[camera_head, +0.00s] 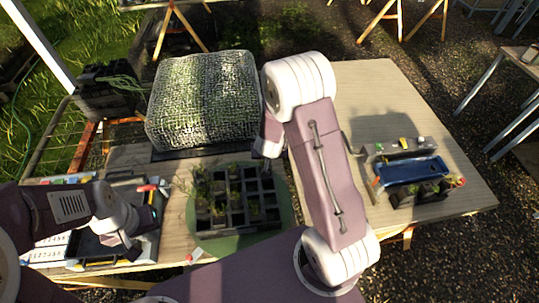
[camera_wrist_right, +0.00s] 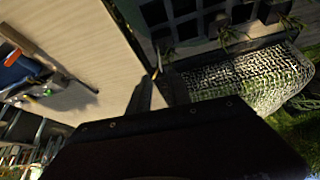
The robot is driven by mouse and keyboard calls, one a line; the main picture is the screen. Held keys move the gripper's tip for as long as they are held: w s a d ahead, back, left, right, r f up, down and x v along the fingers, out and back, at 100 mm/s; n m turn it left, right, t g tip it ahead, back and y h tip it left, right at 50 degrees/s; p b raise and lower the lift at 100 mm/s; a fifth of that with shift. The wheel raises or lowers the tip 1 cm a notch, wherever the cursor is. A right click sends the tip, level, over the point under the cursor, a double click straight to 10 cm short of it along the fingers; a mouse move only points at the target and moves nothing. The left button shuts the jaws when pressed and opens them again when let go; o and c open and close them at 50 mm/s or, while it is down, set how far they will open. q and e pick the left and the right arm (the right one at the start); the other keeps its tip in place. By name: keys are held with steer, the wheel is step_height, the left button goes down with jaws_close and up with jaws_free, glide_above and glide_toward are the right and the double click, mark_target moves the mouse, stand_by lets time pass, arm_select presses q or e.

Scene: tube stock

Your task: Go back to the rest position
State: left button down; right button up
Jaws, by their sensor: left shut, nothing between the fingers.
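My left gripper (camera_head: 150,213) is shut and empty over the dark tray at the left of the table. My right arm reaches up and bends down at the middle of the table. Its gripper (camera_head: 266,160) is at the upper right edge of the black cell tray and is partly hidden by the arm. In the right wrist view the right gripper's two dark fingers (camera_wrist_right: 157,82) stand apart with table showing between them. I see nothing clearly held there. No rest position is marked in view.
The black cell tray (camera_head: 233,207) with small plants sits on a green round mat (camera_head: 222,247). A mesh-covered block (camera_head: 205,97) stands behind it. A blue tray (camera_head: 411,171) with dark pots is at the right. The table's back right (camera_head: 375,95) is clear.

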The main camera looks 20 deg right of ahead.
stand_by(0.3)
steer(key=s+a+r+n+t+y+b, duration=0.1)
steer(key=s+a+r+n+y+b, duration=0.2)
steer(key=b, duration=0.7)
steer(key=s+f+g, duration=0.2)
steer(key=s, duration=0.5)
steer(key=s+a+f+n+g, duration=0.1)
steer(key=s+g, duration=0.2)
steer(key=s, duration=0.3)
steer(key=shift+s+a+f+h, duration=0.15)
steer(key=shift+s+f+h, duration=0.15)
steer(key=shift+s+f, duration=0.1)
